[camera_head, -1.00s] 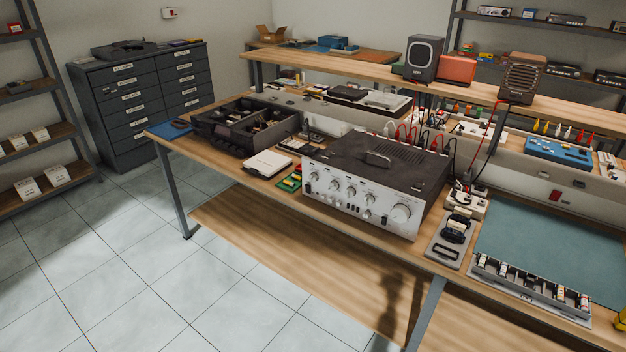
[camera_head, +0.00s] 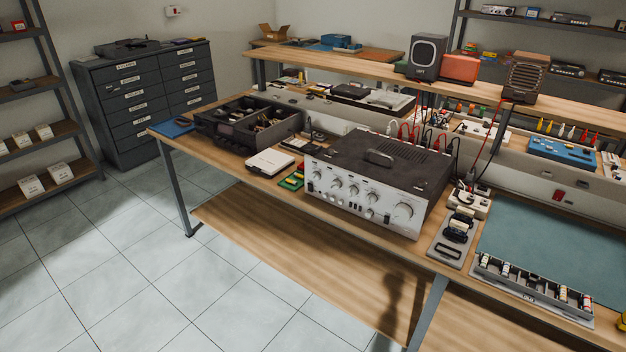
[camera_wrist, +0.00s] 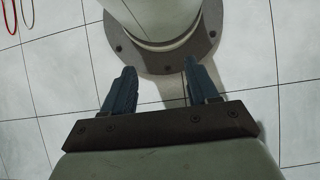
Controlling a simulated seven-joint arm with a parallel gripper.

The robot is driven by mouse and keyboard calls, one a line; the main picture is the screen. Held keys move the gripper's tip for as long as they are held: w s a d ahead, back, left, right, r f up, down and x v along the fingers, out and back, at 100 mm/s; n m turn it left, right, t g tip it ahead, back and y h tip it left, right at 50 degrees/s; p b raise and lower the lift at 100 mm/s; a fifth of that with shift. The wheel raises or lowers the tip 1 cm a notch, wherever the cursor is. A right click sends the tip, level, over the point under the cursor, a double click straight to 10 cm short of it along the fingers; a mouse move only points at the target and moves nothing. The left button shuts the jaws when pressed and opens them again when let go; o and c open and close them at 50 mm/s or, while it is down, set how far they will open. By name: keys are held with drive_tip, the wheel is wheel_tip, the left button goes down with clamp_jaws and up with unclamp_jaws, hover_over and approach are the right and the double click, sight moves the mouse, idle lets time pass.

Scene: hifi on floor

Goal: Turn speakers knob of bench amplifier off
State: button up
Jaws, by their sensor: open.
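The bench amplifier (camera_head: 375,180) stands on the workbench in the head view, with a dark top and a silver front panel facing the aisle. Its front carries a row of several small knobs (camera_head: 345,187) and one large knob (camera_head: 403,211) at the right. The labels are too small to read, so I cannot tell which is the speakers knob. My gripper (camera_wrist: 155,88) shows only in the wrist view. Its two dark fingers are apart with nothing between them. It points toward the floor by a round grey base, away from the amplifier.
The workbench (camera_head: 290,225) has an open dark organizer (camera_head: 225,135) left of the amplifier and a grey tray (camera_head: 452,240) to its right. Red and black cables (camera_head: 410,132) rise behind the amplifier. The tiled floor (camera_head: 130,260) in front is clear.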

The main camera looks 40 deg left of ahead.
drive_tip(key=w+a+r+n+t+h, duration=0.1)
drive_tip(key=w+a+r+n, duration=0.2)
drive_tip(key=a, duration=0.5)
drive_tip(key=w+a+r+n+t, duration=0.1)
drive_tip(key=w+a+n+t, duration=0.1)
drive_tip(key=w+a, duration=0.5)
drive_tip(key=w+a+r+n+t+h, duration=0.1)
drive_tip(key=w+a+r+n, duration=0.15)
drive_tip(key=a, duration=0.75)
drive_tip(key=w+a+r+n+t, duration=0.2)
drive_tip(key=w+a+r+t, duration=0.15)
drive_tip(key=a+r, duration=0.7)
drive_tip(key=w+a+r+n+t+y, duration=0.1)
drive_tip(key=w+a+r+n+t, duration=0.25)
drive_tip(key=a, duration=1.25)
drive_tip(key=w+a+r+n+t, duration=0.1)
drive_tip(key=w+a+r+t, duration=0.25)
drive_tip(key=a+r, duration=0.8)
drive_tip(key=m+t+y, duration=0.1)
drive_tip(key=m+t, duration=0.3)
drive_tip(key=t, duration=0.6)
approach(314, 179)
drive_tip(key=w, duration=0.8)
drive_tip(key=shift+w+a+f, duration=0.1)
drive_tip(key=shift+w+f, duration=0.1)
drive_tip(key=shift+w, duration=0.2)
